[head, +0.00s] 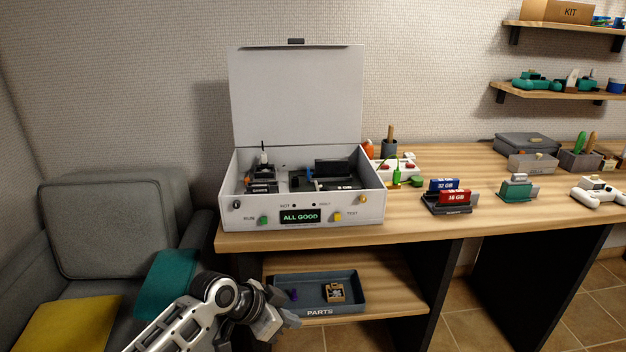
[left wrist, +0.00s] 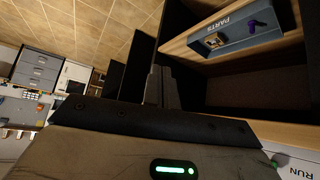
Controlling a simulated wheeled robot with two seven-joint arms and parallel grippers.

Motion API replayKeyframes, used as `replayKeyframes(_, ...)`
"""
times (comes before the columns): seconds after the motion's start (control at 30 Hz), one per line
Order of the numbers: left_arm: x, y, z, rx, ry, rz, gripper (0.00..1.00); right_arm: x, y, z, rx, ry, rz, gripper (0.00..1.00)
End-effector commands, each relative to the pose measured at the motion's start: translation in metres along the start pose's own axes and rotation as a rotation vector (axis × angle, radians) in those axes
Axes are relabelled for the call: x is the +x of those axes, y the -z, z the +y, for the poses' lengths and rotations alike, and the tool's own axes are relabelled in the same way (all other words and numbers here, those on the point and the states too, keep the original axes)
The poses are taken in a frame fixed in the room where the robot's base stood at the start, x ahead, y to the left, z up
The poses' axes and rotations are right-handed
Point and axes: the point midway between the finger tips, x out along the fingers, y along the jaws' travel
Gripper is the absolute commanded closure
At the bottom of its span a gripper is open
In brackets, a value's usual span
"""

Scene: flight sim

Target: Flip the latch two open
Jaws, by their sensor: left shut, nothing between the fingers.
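A white case (head: 290,190) stands on the workbench with its lid (head: 296,95) raised upright. Its front panel has a small dark fitting (head: 236,205) at the left and a small orange one (head: 363,200) at the right. They may be latches, but I cannot read which is latch two or tell their positions. The display (head: 300,216) reads "ALL GOOD". My left gripper (head: 286,318) is shut and empty, below the bench top and in front of the parts tray. Its fingers (left wrist: 160,86) also show in the left wrist view. My right gripper is out of view.
The PARTS tray (head: 318,293) sits on the lower shelf. The bench top edge (head: 330,240) overhangs it. A grey armchair (head: 105,230) stands at the left. Card holders (head: 450,205) and a white controller (head: 600,195) are right of the case.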

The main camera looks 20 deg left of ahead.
Motion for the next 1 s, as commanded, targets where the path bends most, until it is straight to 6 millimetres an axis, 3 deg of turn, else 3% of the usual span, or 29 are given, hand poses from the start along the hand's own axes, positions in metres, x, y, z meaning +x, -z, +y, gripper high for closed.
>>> replayKeyframes(0.1, 0.018, -0.040, 0.039, -0.083, 0.061, 0.020, 1.00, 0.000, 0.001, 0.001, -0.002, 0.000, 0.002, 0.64)
replayKeyframes(0.2, 0.022, -0.073, 0.078, -0.165, 0.139, 0.062, 1.00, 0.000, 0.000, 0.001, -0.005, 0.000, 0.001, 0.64)
replayKeyframes(0.3, 0.012, -0.099, 0.112, -0.243, 0.220, 0.119, 1.00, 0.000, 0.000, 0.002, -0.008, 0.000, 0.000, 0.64)
replayKeyframes(0.43, -0.009, -0.118, 0.142, -0.307, 0.298, 0.181, 1.00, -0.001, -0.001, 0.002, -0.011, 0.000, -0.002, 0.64)
replayKeyframes(0.63, -0.029, -0.127, 0.160, -0.340, 0.352, 0.228, 1.00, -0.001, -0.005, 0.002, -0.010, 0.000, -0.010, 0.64)
replayKeyframes(1.0, -0.030, -0.128, 0.161, -0.341, 0.355, 0.231, 1.00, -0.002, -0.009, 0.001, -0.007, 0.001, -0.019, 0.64)
